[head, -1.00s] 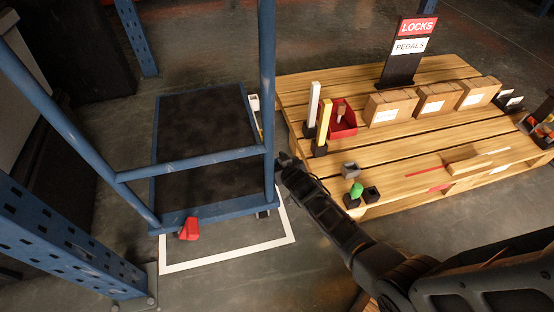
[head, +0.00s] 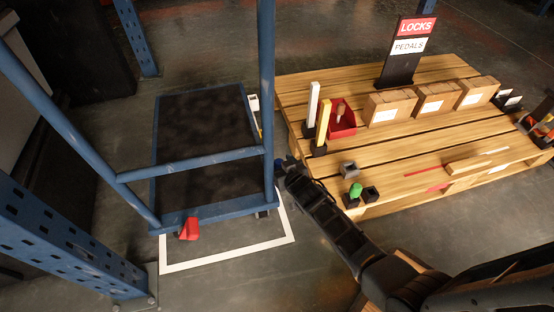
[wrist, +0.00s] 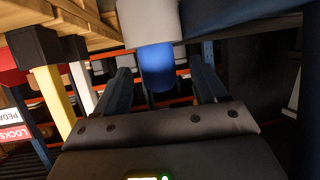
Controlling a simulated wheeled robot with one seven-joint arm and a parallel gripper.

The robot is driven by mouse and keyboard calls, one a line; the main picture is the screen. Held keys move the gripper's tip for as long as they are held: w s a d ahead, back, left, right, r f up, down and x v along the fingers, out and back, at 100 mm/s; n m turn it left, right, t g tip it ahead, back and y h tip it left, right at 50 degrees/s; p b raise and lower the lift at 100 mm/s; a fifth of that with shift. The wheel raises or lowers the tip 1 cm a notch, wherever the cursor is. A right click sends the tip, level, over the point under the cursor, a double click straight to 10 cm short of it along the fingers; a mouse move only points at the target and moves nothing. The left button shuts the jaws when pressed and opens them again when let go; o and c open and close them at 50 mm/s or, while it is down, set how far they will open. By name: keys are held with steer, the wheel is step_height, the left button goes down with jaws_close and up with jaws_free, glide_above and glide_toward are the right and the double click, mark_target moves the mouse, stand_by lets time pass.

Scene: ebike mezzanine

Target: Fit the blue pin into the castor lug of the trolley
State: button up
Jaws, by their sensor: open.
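The blue pin (wrist: 157,68) shows in the wrist view between my open fingers. One end of it meets a pale grey-white cylindrical part (wrist: 148,22), which looks like the castor lug beside the trolley's blue frame. How deep the pin sits in it cannot be told. My gripper (wrist: 163,78) has a finger on each side of the pin, with gaps visible. In the head view my gripper (head: 282,163) is at the right side of the blue trolley (head: 207,218), near its front upright. Pin and lug cannot be made out there.
A wooden pallet (head: 410,135) stands close on the right. It carries yellow (head: 323,123) and white (head: 313,103) posts, a red bin (head: 341,120), cartons (head: 437,98) and small blocks. A blue rack post (head: 70,240) stands at left. The trolley's upright (head: 267,80) is close to my gripper.

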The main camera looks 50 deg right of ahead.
steer(key=p+v, duration=0.1)
steer(key=v, duration=0.4)
stand_by(0.6)
